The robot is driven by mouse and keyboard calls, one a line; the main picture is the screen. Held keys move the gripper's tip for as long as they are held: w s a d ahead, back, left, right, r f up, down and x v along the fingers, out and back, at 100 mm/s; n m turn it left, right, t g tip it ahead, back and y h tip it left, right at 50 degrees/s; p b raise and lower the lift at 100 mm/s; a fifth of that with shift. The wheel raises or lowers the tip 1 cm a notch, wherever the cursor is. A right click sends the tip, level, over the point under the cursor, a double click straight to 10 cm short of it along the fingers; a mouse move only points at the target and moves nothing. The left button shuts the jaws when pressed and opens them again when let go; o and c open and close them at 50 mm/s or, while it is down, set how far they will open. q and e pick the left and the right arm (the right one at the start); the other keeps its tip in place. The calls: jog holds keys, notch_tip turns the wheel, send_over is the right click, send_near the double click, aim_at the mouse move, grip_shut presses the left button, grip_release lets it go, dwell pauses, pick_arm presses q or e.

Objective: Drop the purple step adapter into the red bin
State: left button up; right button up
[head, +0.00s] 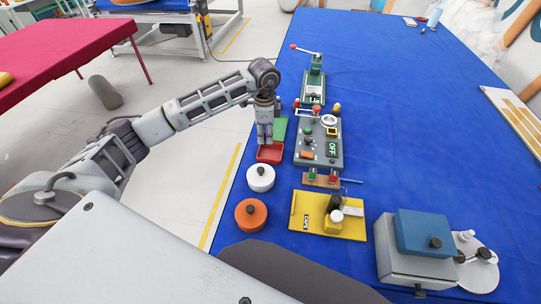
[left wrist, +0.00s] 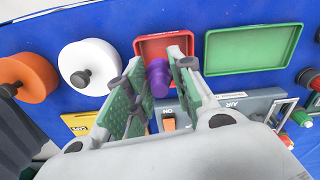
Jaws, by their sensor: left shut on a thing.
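The red bin (head: 270,154) is a shallow tray on the blue table, on its left side in the head view. In the left wrist view the red bin (left wrist: 150,46) is partly covered by my fingers. My left gripper (head: 264,140) points down over the bin in the head view. In the left wrist view my left gripper (left wrist: 159,66) is shut on the purple step adapter (left wrist: 160,79), which sits between the green-padded fingers. The adapter cannot be made out in the head view. My right gripper is not in view.
A green tray (left wrist: 253,50) lies beside the red bin. A white round container (head: 260,179) and an orange one (head: 250,216) stand nearer. A grey control box (head: 318,152) is to the right, with a yellow board (head: 314,208) in front. The table's right side is largely clear.

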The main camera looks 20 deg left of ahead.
pick_arm(q)
jog(key=shift+f, duration=0.55)
jog(key=o, duration=0.9)
jog(key=shift+r, duration=6)
jog(key=shift+s, duration=0.1)
